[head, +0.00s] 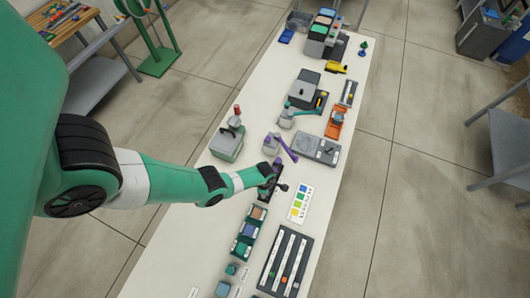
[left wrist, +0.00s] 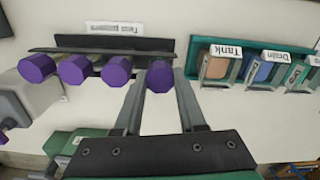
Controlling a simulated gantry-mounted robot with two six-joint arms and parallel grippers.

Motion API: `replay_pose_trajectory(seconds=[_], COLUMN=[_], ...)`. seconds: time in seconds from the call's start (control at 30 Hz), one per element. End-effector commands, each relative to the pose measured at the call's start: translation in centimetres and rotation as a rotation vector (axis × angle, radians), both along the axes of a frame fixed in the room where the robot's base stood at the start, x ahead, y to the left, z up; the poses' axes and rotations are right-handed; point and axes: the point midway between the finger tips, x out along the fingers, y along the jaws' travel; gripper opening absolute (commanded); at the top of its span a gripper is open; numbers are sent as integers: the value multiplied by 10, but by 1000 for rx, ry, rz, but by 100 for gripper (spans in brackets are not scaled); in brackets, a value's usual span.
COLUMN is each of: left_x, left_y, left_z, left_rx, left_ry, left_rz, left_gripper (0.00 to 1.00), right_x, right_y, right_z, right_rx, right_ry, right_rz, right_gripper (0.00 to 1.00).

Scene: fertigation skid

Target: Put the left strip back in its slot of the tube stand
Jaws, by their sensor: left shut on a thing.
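The tube stand is a dark rack (left wrist: 110,45) in the left wrist view, with a white label behind it that seems to read "Test papers". A row of purple hexagonal caps stands along it, the strips themselves mostly hidden beneath. My left gripper (left wrist: 160,82) is shut on the rightmost purple-capped strip (left wrist: 160,75), at the stand's right end. I cannot tell whether this strip is seated in a slot or just in front of it. In the head view my left gripper (head: 276,186) is over the stand (head: 271,170), which is small and partly covered. My right gripper is not in view.
Labelled bins, Tank (left wrist: 216,66) and Drain (left wrist: 258,70), stand close to the right of the stand. A colour chart (head: 299,204) and a black slider board (head: 285,262) lie nearby. A purple-armed device (head: 280,147) and a grey-green box (head: 228,143) stand beyond.

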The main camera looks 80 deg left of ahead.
Motion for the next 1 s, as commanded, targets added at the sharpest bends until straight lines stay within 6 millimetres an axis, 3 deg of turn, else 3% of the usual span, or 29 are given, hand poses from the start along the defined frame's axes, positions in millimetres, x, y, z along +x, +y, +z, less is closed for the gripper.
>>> replay_pose_trajectory(seconds=[0.33, 0.37, 0.53, 0.8, 1.0], left_x=[0, 0, 0, 0, 0], left_y=[0, 0, 0, 0, 0], left_z=[-2, -2, -2, -1, 17], left_rx=[0, 0, 0, 0, 0], left_ry=[0, 0, 0, 0, 0], left_rz=[0, 0, 0, 0, 0], left_gripper=[0, 45, 75, 75, 75], right_x=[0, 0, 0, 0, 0], right_y=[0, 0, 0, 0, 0], right_z=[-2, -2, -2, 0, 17], right_rx=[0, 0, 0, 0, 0], right_ry=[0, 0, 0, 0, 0], right_rz=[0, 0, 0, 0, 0], right_gripper=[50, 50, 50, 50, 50])
